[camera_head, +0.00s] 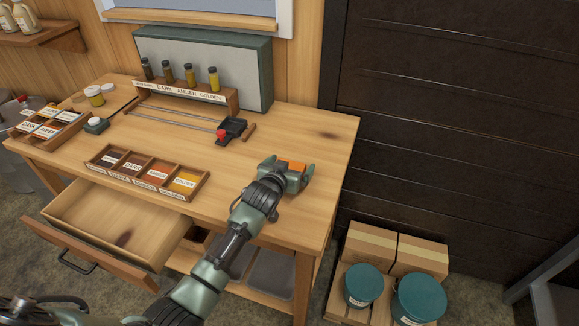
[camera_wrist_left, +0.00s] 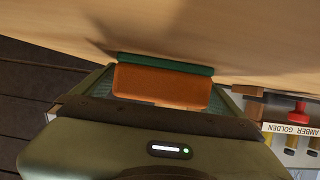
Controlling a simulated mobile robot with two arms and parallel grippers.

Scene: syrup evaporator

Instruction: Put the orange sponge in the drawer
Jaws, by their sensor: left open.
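The orange sponge (camera_head: 291,166) lies on the right part of the wooden table, with a green layer along one side in the left wrist view (camera_wrist_left: 162,86). My left gripper (camera_head: 288,168) is open, its two fingers on either side of the sponge. Whether the fingers touch it is not clear. The drawer (camera_head: 115,222) under the table's left front is pulled open, and the part of its inside that shows is empty. My right gripper is not in view.
A sectioned tray of labelled cards (camera_head: 208,178) sits on the table above the drawer. A rack of syrup bottles (camera_head: 232,97) and a dark clamp-like tool (camera_head: 231,129) stand behind. Boxes and teal buckets (camera_head: 363,284) are on the floor at right. The table's right part is mostly clear.

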